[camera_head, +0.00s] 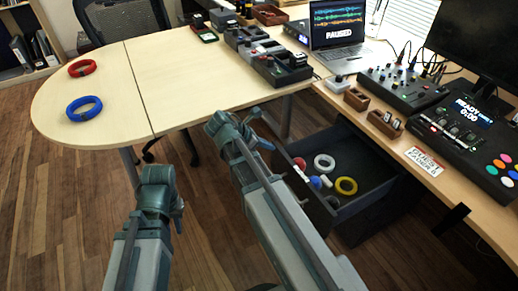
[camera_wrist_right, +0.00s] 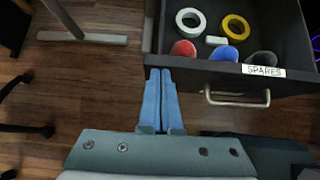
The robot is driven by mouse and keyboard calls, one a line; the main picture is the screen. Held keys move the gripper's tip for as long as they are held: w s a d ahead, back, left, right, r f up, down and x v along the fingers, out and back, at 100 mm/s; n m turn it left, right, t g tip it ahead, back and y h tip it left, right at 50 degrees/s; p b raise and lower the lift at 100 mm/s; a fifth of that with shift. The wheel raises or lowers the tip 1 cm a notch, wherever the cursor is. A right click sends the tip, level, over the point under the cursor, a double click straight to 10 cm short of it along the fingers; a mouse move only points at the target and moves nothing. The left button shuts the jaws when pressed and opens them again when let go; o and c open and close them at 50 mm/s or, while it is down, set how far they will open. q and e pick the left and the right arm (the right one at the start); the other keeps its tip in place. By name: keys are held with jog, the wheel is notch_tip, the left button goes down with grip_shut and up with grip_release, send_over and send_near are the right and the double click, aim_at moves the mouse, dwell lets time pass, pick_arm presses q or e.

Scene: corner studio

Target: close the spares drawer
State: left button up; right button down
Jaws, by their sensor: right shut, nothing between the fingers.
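The spares drawer (camera_head: 362,172) stands open under the right-hand desk. In the right wrist view its front carries a SPARES label (camera_wrist_right: 264,71) and a metal handle (camera_wrist_right: 237,101). Inside lie a white ring (camera_head: 324,163), a yellow ring (camera_head: 346,186) and several small red, blue, white and grey pieces. My right gripper (camera_wrist_right: 160,73) is shut and empty, its blue fingers at the left end of the drawer front, left of the handle. I cannot tell whether they touch it. My left gripper (camera_head: 178,206) hangs low at the left, away from the drawer; its fingers are unclear.
Red (camera_head: 82,68) and blue (camera_head: 84,108) rings lie on the pale table (camera_head: 105,130). The right-hand desk holds a laptop (camera_head: 338,30), control boxes and a monitor above the drawer. A table leg (camera_wrist_right: 85,38) stands left of the drawer. Wooden floor is open in front.

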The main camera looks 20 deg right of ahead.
aim_at(332, 127)
jog(key=d, duration=0.9)
jog(key=w+d, duration=0.1)
jog(key=d, duration=0.8)
jog(key=w+d, duration=0.1)
jog(key=d, duration=0.9)
jog(key=shift+w, duration=0.1)
jog(key=shift+d, duration=0.3)
jog(key=shift+d+r, duration=0.1)
jog(key=shift+a, duration=0.5)
jog(key=a, duration=0.3)
jog(key=shift+s+a, duration=0.1)
jog(key=shift+s, duration=0.1)
jog(key=p+v, duration=0.7)
jog(key=v, duration=0.3)
jog(key=shift+a, duration=0.25)
